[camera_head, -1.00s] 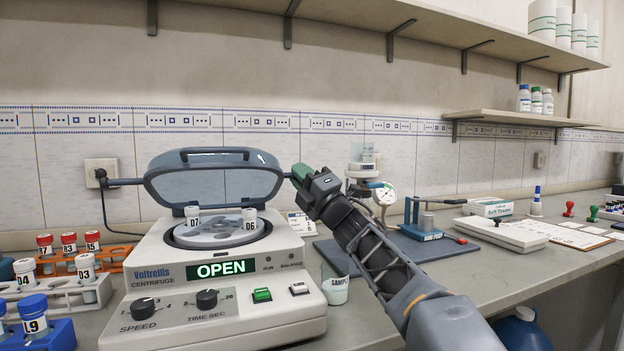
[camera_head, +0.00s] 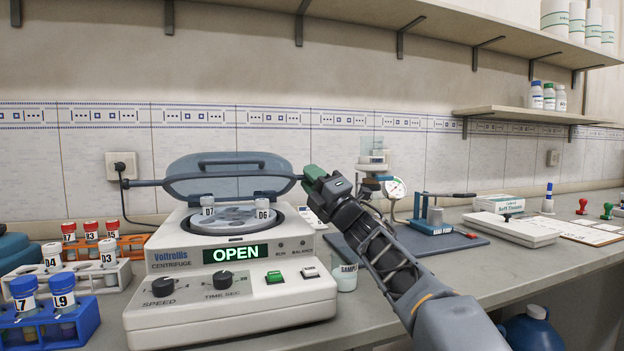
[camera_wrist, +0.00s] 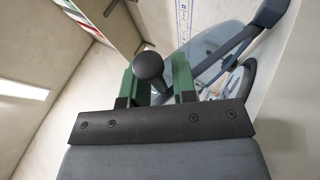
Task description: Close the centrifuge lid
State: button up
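The centrifuge (camera_head: 230,295) stands on the bench with its green display reading OPEN. Its grey-blue lid (camera_head: 185,180) is raised and tilted over the open bowl, with a bar handle along its upper edge. A side bar runs from the lid to my gripper (camera_head: 314,178), which is at the lid's right end. In the wrist view, a dark round knob (camera_wrist: 149,66) sits between my two green fingers (camera_wrist: 155,84); I cannot tell whether they press on it. The lid (camera_wrist: 220,45) is to the right there. Tubes D7 (camera_head: 208,204) and D6 (camera_head: 263,209) sit in the rotor.
Racks of capped tubes, orange (camera_head: 128,246), white (camera_head: 122,270) and blue (camera_head: 84,318), stand left of the centrifuge. A sample cup (camera_head: 346,281) is close on its right. A gauge apparatus (camera_head: 395,188) and blue press (camera_head: 430,226) stand behind my arm.

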jog(key=shift+o, duration=1)
jog(key=shift+d, duration=0.15)
jog(key=v, duration=0.7)
jog(key=shift+s, duration=0.15)
jog(key=shift+d+f, duration=0.1)
jog(key=shift+c, duration=0.5)
